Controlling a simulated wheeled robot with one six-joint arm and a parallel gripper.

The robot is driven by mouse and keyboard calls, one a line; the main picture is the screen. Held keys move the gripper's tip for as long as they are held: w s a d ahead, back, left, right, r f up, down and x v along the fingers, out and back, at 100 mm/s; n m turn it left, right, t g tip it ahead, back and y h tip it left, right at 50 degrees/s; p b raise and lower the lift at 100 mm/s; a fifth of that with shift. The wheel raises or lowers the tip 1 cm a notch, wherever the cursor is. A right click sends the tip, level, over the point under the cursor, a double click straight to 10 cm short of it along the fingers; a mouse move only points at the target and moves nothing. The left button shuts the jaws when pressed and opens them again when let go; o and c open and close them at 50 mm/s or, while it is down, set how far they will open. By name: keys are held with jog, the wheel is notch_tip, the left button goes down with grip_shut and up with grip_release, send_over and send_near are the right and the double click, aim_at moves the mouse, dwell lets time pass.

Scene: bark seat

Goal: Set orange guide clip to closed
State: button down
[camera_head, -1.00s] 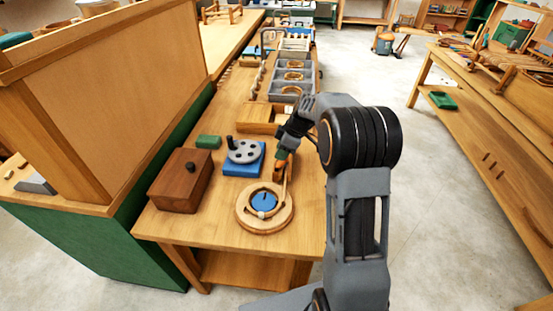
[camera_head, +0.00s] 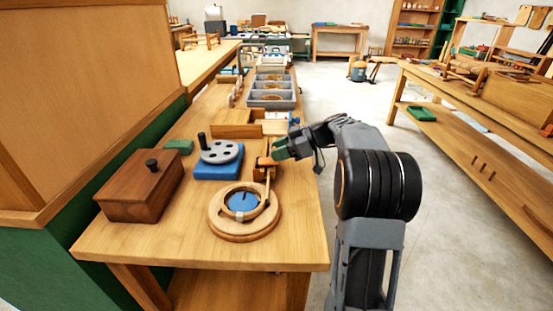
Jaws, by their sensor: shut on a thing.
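The orange guide clip (camera_head: 265,163) stands on the bench just behind the round wooden ring (camera_head: 225,228) with its blue centre (camera_head: 243,201). A thin wooden bar (camera_head: 262,197) runs from the ring towards the clip. My gripper (camera_head: 277,154) reaches in from the right, with its green-grey fingers at the upper right of the clip. It is shut on the orange clip, though the fingertips are small and partly hidden. Whether the clip is open or closed is too small to tell.
A brown lidded box (camera_head: 140,185), a blue block with a grey crank disc (camera_head: 219,170) and a green block (camera_head: 179,147) stand left of the clip. A wooden tray (camera_head: 238,124) and grey bins (camera_head: 271,100) lie behind. The bench front is clear.

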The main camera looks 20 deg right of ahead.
jog(key=shift+d+f+b, duration=0.1)
jog(key=shift+f+b, duration=0.1)
jog(key=shift+b, duration=0.1)
dwell(0.4)
jog(key=c, duration=0.7)
grip_release()
jog(key=p+v, duration=0.2)
jog(key=v, duration=1.2)
jog(key=shift+f+p, duration=0.2)
jog(key=shift+p, duration=0.1)
